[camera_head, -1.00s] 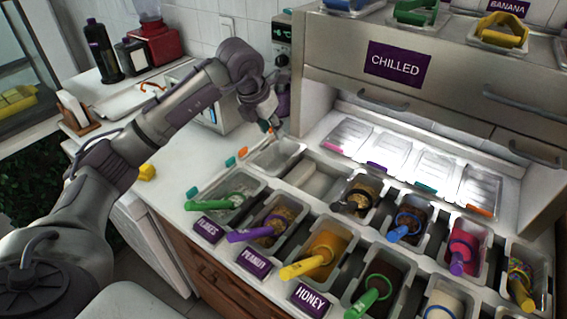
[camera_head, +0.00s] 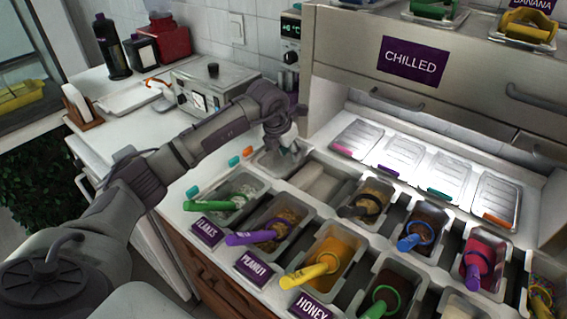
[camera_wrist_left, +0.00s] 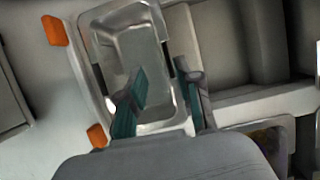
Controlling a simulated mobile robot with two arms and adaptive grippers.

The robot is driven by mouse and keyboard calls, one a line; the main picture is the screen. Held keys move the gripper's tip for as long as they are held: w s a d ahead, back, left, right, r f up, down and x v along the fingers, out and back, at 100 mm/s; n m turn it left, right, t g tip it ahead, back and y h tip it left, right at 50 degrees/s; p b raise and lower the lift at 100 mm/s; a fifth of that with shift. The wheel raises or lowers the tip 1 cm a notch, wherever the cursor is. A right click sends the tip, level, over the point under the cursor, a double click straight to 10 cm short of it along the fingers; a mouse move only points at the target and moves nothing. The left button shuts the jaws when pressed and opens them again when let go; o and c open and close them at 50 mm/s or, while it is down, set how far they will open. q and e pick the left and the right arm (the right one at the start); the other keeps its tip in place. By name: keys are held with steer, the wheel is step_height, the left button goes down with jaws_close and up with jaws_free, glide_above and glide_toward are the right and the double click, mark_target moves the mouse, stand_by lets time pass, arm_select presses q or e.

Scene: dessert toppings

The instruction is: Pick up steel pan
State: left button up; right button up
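The steel pan (camera_wrist_left: 132,42) is a small empty rectangular metal tray with a bright rim. In the head view it sits at the far left end of the counter's topping rows (camera_head: 268,165). My left gripper (camera_wrist_left: 162,72) is open at the pan in the left wrist view. One finger is over the pan's inside and the other is beyond its right rim, so the right wall lies between them. I cannot tell whether either finger touches the metal. In the head view the left gripper (camera_head: 287,150) points down over the pan and hides part of it. My right gripper is not in view.
Topping bins with coloured scoops, such as the green scoop (camera_head: 212,203) and purple scoop (camera_head: 250,238), fill the rows nearby. Orange clips (camera_wrist_left: 55,31) lie beside the pan. A chilled cabinet (camera_head: 400,62) rises behind. A metal appliance (camera_head: 190,85) stands behind my left arm.

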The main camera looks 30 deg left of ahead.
arm_select(q)
steer(key=x, duration=0.3)
steer(key=p+x, duration=0.1)
steer(key=x, duration=0.1)
steer(key=shift+d, duration=0.25)
jaws_close()
